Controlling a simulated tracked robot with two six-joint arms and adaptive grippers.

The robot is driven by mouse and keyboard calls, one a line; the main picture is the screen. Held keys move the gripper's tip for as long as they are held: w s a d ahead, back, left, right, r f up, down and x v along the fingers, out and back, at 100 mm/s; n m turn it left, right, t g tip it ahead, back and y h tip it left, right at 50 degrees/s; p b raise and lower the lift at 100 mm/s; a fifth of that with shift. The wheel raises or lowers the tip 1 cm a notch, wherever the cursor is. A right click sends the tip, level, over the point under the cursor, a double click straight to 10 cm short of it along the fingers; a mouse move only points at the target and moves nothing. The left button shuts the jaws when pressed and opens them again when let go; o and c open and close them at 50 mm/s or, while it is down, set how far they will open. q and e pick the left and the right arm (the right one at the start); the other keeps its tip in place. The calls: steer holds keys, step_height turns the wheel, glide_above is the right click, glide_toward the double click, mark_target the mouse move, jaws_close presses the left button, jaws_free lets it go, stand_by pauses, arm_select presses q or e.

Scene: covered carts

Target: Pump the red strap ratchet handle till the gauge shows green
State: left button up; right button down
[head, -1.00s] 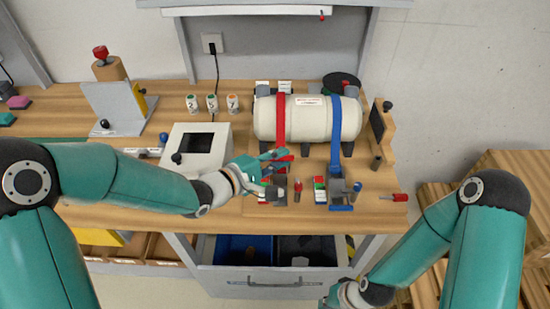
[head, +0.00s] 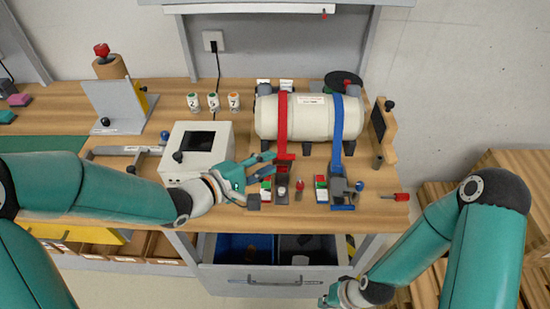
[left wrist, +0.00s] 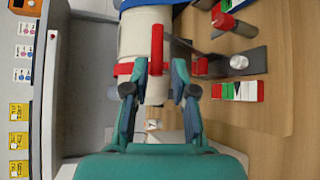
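The red strap (head: 282,120) runs over the left part of a cream tank (head: 307,117) and down to its ratchet (head: 282,190) on the bench. The red handle (head: 285,157) stands at the tank's front; in the left wrist view a red bar (left wrist: 157,45) shows beyond the fingertips. My left gripper (head: 262,180) is open, left of the red ratchet, with nothing held. Its spread fingers also show in the left wrist view (left wrist: 158,88). The red-white-green gauge (left wrist: 240,91) lies beside the ratchet; its reading is too small to tell. My right gripper (head: 335,298) is low at the bottom edge, its fingers unclear.
A blue strap (head: 338,120) with its own ratchet (head: 340,190) and gauge (head: 321,189) is to the right. A white box with a dark screen (head: 198,150) stands just left of my left gripper. An open drawer (head: 270,278) juts out below the bench.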

arm_select(q)
steer(key=v, duration=0.7)
steer(key=shift+s+a, duration=0.15)
steer(key=shift+a, duration=0.1)
